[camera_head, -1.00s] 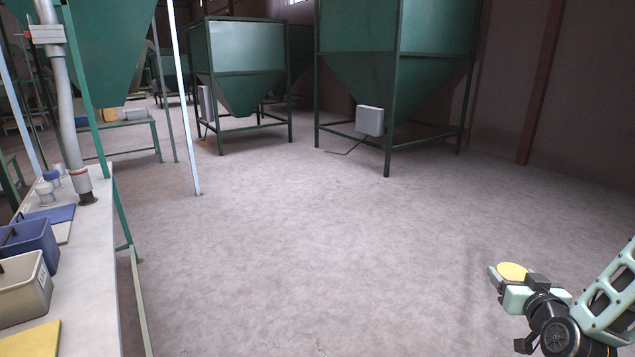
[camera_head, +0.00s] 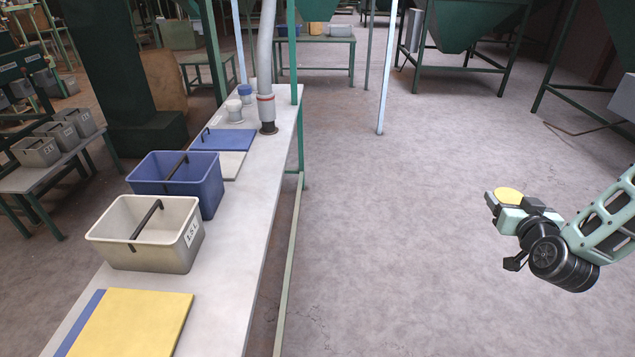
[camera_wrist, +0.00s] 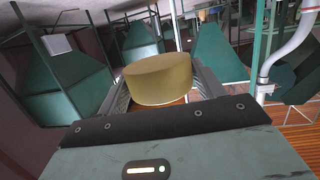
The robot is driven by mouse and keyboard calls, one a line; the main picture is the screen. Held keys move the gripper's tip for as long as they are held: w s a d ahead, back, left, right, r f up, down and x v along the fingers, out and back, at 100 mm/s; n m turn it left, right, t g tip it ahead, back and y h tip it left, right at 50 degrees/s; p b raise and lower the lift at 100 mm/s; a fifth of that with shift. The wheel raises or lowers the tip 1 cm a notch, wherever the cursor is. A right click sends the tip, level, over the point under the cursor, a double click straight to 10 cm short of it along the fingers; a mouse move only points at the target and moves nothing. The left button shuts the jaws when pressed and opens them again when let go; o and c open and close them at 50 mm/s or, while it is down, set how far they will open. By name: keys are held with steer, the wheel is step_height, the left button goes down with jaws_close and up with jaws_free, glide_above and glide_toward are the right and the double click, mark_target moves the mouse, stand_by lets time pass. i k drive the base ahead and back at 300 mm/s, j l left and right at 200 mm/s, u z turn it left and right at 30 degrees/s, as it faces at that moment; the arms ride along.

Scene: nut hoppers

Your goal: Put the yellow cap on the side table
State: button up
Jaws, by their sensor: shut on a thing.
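The yellow cap (camera_head: 509,195) is a short round disc held between the fingers of my gripper (camera_head: 505,201) at the right of the head view, above open floor. In the wrist view the cap (camera_wrist: 158,80) sits between the two fingers, its side wall facing the camera. My gripper (camera_wrist: 160,88) is shut on it. Which table the task calls the side table, I cannot tell for sure. A low table (camera_head: 322,41) stands at the far back with a blue bin, a yellow thing and a pale thing on it.
A long pale bench (camera_head: 232,222) at left carries a cream bin (camera_head: 148,252), a blue bin (camera_head: 205,190), yellow (camera_head: 135,325) and blue lids, and a grey pipe (camera_head: 266,70). Green hoppers (camera_head: 458,25) stand behind. The floor (camera_head: 420,230) between bench and gripper is clear.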

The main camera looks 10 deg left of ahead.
mark_target(258, 160)
steer(key=i+z, duration=0.15)
steer(key=i, duration=0.4)
steer(key=i+j+z, duration=0.1)
steer(key=i, duration=0.5)
steer(key=i+j+z, duration=0.15)
steer(key=i, duration=0.4)
steer(key=i+u, duration=0.45)
steer(key=i+l+u, duration=0.2)
steer(key=u, duration=1.8)
